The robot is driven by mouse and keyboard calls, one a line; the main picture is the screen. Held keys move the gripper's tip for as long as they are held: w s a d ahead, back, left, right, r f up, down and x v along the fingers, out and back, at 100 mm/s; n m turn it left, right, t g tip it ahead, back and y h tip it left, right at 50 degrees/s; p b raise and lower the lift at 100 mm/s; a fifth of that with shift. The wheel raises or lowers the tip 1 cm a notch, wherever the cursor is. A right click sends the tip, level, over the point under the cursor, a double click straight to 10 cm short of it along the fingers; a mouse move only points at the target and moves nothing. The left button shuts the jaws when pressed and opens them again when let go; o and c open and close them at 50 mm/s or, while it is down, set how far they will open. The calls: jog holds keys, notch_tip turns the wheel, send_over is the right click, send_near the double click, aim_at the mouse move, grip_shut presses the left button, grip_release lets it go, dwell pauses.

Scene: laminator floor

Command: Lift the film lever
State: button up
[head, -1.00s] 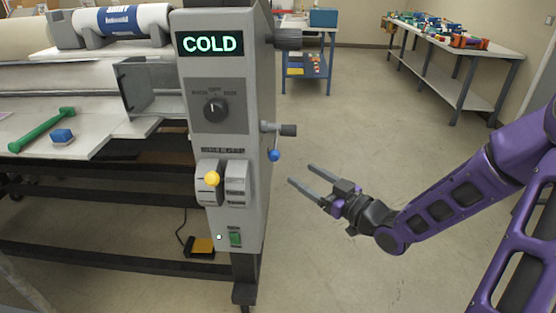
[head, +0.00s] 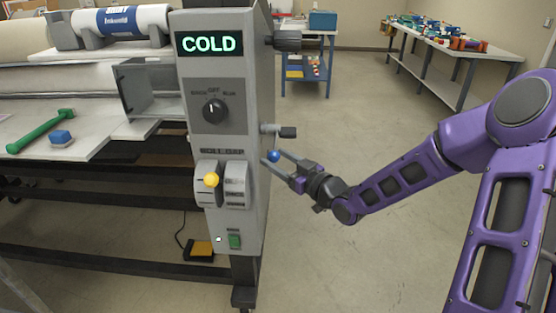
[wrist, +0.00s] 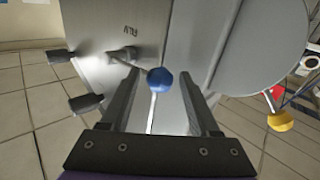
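The film lever is a thin pale rod with a blue ball knob (head: 273,156) on the right side of the grey laminator cabinet. In the wrist view the blue knob (wrist: 160,79) is in the middle, with the rod running from the cabinet wall near a partly readable "FILM" label. My gripper (head: 272,158) is open at the lever, its fingers pointing at the cabinet. In the wrist view its fingers (wrist: 158,82) stand either side of the knob, with gaps visible on both sides. I cannot tell whether the knob lies fully between the fingertips in depth.
A dark-handled crank (head: 288,132) juts out just above the film lever.

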grip_shut()
jog(key=shift+s+a, duration=0.1)
jog(key=shift+a, duration=0.05)
dwell(1.0)
